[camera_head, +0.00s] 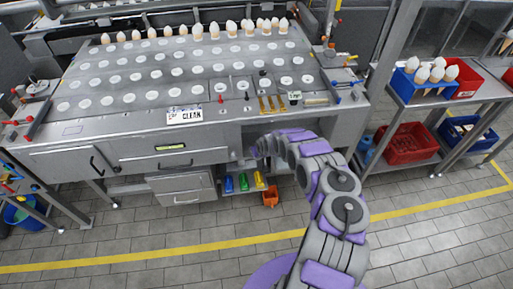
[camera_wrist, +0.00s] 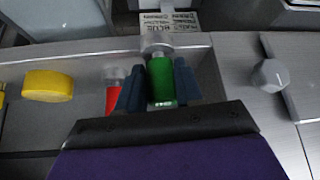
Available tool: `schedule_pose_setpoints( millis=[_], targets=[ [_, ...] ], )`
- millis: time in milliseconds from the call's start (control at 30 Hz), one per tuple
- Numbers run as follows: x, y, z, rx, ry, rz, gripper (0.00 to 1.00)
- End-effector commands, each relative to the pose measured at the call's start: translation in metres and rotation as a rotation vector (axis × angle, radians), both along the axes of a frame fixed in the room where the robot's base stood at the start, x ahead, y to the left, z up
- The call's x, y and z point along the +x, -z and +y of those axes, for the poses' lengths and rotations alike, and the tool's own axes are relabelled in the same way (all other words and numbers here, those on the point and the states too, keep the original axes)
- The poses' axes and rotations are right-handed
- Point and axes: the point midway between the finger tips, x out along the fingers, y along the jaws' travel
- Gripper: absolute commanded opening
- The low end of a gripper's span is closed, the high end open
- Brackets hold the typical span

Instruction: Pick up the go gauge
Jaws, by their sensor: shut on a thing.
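The go gauge (camera_wrist: 160,82) has a green grip and a silver upper end in the wrist view. My gripper (camera_wrist: 157,75) is shut on its green grip, with one dark blue finger on each side. A red piece (camera_wrist: 113,98) with a silver top stands just left of the green one, partly behind the left finger. In the head view my gripper (camera_head: 257,147) is at the bench's front, and the gauge cannot be made out there.
The wrist view also shows a yellow part (camera_wrist: 48,87) at left, a grey knob (camera_wrist: 270,76) at right and a printed block (camera_wrist: 168,20) behind.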

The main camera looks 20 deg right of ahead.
Motion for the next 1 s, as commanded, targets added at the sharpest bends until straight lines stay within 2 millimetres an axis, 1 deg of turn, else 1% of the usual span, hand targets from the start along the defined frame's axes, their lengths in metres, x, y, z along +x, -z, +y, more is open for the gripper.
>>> schedule_pose_setpoints(
  millis=[167, 400, 500, 700, 1000],
  targets=[
    [-0.027, -0.003, 0.0, -0.002, 0.002, 0.003, 0.0],
    [-0.073, -0.002, 0.004, -0.002, 0.002, 0.005, 0.0],
    [-0.084, -0.001, 0.006, -0.002, 0.002, 0.004, 0.0],
    [-0.098, -0.001, 0.007, -0.002, 0.002, 0.001, 0.0],
    [-0.1, 0.0, 0.007, -0.002, 0.002, 0.001, 0.0]
  ],
)
